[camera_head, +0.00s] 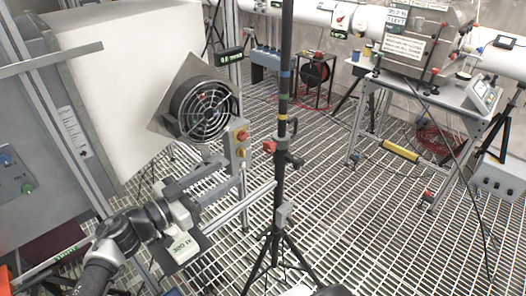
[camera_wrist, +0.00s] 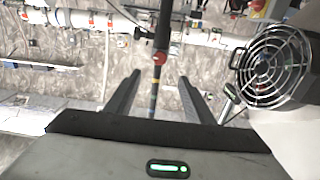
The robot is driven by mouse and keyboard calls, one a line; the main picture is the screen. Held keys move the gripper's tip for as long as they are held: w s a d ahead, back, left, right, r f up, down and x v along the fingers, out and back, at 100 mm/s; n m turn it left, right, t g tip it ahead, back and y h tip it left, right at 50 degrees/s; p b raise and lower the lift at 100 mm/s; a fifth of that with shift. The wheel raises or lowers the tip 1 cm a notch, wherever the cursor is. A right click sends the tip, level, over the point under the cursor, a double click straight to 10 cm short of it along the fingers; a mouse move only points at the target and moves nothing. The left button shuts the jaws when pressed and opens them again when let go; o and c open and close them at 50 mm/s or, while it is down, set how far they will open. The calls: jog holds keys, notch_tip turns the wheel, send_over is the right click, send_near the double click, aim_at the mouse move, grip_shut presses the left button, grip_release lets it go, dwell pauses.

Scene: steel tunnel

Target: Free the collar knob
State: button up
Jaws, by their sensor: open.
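The red collar knob (camera_head: 269,146) sits on the side of a dark upright pole (camera_head: 283,170) on a tripod, just below a yellow band. In the wrist view the red knob (camera_wrist: 160,58) appears just past the fingertips, between them sideways. The banded pole (camera_wrist: 154,100) shows in the gap between the fingers. My gripper (camera_head: 234,170) is open and empty, left of the pole in the head view. In the wrist view both dark fingers of my gripper (camera_wrist: 159,76) are spread apart. I cannot tell the exact depth to the knob, and no contact shows.
A round caged fan (camera_head: 204,110) and a button box (camera_head: 238,138) stand close by my gripper, left of the pole. The tripod legs (camera_head: 270,262) spread below on the grating. A equipment table (camera_head: 450,95) stands at the right. The grating between is mostly free.

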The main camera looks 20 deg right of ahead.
aim_at(267, 148)
jog(key=x, duration=1.4)
jog(key=shift+w+d+f+p, duration=0.1)
jog(key=shift+d+p, duration=0.2)
jog(key=shift+d, duration=0.05)
jog(key=c, duration=1)
jog(key=shift+c, duration=0.2)
